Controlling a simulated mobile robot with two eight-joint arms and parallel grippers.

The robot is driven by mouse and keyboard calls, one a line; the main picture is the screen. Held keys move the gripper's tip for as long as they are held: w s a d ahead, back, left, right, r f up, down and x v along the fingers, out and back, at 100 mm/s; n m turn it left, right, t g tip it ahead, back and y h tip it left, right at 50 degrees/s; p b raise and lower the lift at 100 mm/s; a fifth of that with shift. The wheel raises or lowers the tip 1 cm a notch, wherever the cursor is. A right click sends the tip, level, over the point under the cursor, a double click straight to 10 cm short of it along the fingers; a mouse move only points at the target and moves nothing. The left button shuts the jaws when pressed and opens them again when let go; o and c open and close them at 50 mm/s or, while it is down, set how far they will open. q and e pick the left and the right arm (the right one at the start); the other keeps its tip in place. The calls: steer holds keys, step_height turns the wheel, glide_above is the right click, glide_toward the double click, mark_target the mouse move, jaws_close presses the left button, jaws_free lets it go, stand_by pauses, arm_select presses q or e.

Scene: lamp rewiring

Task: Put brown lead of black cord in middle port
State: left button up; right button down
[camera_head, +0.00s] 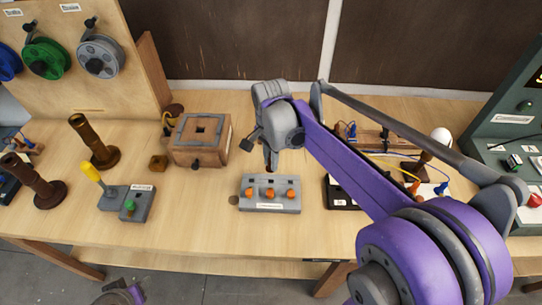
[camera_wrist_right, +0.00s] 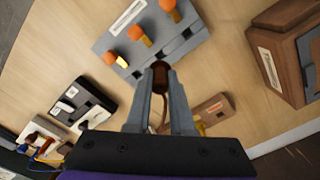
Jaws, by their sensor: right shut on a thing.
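The grey terminal block (camera_head: 270,205) lies on the workbench, with three orange levers along it. In the right wrist view the block (camera_wrist_right: 118,42) shows dark ports along the edge facing my gripper. My right gripper (camera_head: 270,160) is just behind the block in the head view. In the wrist view the right gripper (camera_wrist_right: 159,85) is shut on a brown lead (camera_wrist_right: 158,72), its tip close to the middle port. I cannot tell whether the tip is inside the port. A thin brown wire runs back between the fingers. The black cord is not clear. My left gripper's fingers are out of view.
A wooden box (camera_head: 200,140) with a grey top stands behind and left of the block. A grey switch unit (camera_head: 127,203) with a yellow lever is further left. A black unit (camera_head: 342,192) stands close on the right, partly behind my arm.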

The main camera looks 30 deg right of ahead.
mark_target(271, 172)
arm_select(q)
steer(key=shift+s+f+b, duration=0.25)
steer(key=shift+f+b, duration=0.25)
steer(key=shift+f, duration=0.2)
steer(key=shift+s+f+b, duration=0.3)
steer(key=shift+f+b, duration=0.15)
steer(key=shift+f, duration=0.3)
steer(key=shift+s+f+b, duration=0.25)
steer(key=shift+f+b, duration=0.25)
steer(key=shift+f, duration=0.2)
arm_select(e)
steer(key=shift+f, duration=2.9)
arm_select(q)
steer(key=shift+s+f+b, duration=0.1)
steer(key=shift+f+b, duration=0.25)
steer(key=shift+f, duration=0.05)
arm_select(e)
steer(key=shift+f, duration=0.55)
steer(key=c, duration=0.7)
jaws_free()
steer(key=shift+r, duration=0.1)
